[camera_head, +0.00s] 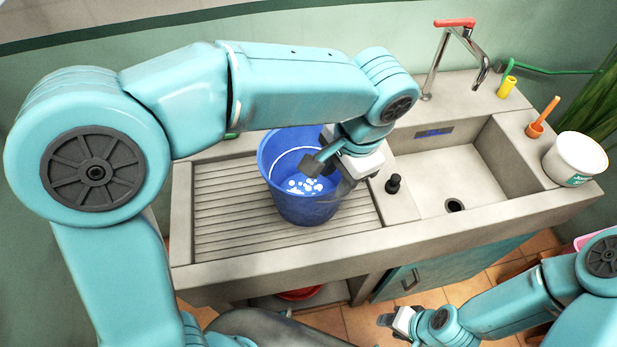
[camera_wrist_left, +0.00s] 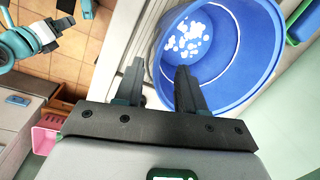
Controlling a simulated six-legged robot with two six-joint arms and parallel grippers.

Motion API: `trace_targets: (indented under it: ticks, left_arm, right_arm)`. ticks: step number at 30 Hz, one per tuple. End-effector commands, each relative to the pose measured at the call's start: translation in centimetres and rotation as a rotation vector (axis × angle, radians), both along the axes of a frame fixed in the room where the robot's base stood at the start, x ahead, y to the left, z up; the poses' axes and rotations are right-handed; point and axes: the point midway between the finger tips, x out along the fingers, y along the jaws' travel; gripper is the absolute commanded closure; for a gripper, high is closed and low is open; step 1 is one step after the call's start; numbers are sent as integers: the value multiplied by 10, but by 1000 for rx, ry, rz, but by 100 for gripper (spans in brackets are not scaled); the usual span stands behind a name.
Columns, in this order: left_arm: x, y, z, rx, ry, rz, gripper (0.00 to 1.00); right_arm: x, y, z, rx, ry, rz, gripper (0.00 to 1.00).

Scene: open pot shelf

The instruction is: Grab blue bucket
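The blue bucket (camera_head: 288,207) stands on the ribbed drainboard, with a white handle and white foam-like patches inside. It also shows in the left wrist view (camera_wrist_left: 255,60), with its open top facing the camera. My left gripper (camera_head: 318,152) is at the bucket's right rim. In the left wrist view its fingers (camera_wrist_left: 158,76) are spread apart, one overlapping the bucket's inside and one outside the rim. I cannot tell whether they touch it. My right gripper (camera_head: 393,320) is low in front of the counter, away from the bucket, with its fingers apart and empty.
The sink basin (camera_head: 455,175) and red-handled faucet (camera_head: 450,55) are right of the bucket. A black knob (camera_head: 393,184) stands close by on the counter. A white tub (camera_head: 575,158), orange-handled brush (camera_head: 543,115) and yellow object (camera_head: 507,86) sit farther right.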

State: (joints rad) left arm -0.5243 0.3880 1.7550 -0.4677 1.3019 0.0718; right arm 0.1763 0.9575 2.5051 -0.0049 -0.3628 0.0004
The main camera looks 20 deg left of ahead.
Motion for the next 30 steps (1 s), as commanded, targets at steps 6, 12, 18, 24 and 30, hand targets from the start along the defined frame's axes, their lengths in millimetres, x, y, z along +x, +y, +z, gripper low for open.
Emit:
trace_targets:
  ticks: [6, 12, 18, 24, 30]
  left_arm:
    - [1, 3, -23, 0, 1, 0, 61]
    - [3, 9, -49, 2, 5, 0, 61]
    - [5, 13, -72, 0, 2, -1, 61]
    - [6, 13, -74, 0, 0, -1, 61]
    - [5, 13, -74, 0, 0, -1, 100]
  right_arm:
    - [0, 0, -1, 0, -1, 0, 57]
    - [0, 0, 1, 0, 0, 0, 57]
    - [0, 0, 1, 0, -1, 0, 57]
    - [0, 0, 1, 0, -1, 0, 57]
    - [0, 0, 1, 0, -1, 0, 57]
